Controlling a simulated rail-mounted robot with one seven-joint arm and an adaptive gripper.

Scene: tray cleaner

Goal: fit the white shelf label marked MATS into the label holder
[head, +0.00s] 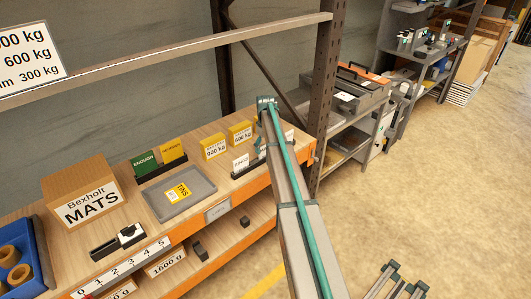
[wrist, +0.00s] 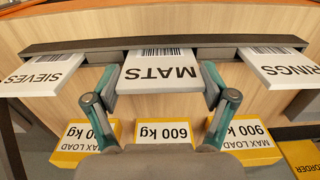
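The white label marked MATS (wrist: 160,72) stands upright in a dark slotted rack (wrist: 85,45) in the wrist view, between the SIEVES label (wrist: 42,75) and the RINGS label (wrist: 282,70). My gripper (wrist: 161,84) straddles MATS, one teal-padded finger close along each side edge. I cannot tell whether the pads touch it. MATS sits level with its neighbours. In the head view my arm hides most of the rack and my fingers. A small grey frame (head: 217,211) on the orange shelf edge looks like the label holder; its faint lettering is unreadable.
Yellow weight blocks (head: 214,146) stand behind the rack. A grey tray (head: 178,193), a MATS cardboard box (head: 85,190), a black stamp-like device (head: 118,241) and a blue bin (head: 25,260) lie to the left. A metal upright (head: 325,80) stands close right of my arm.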

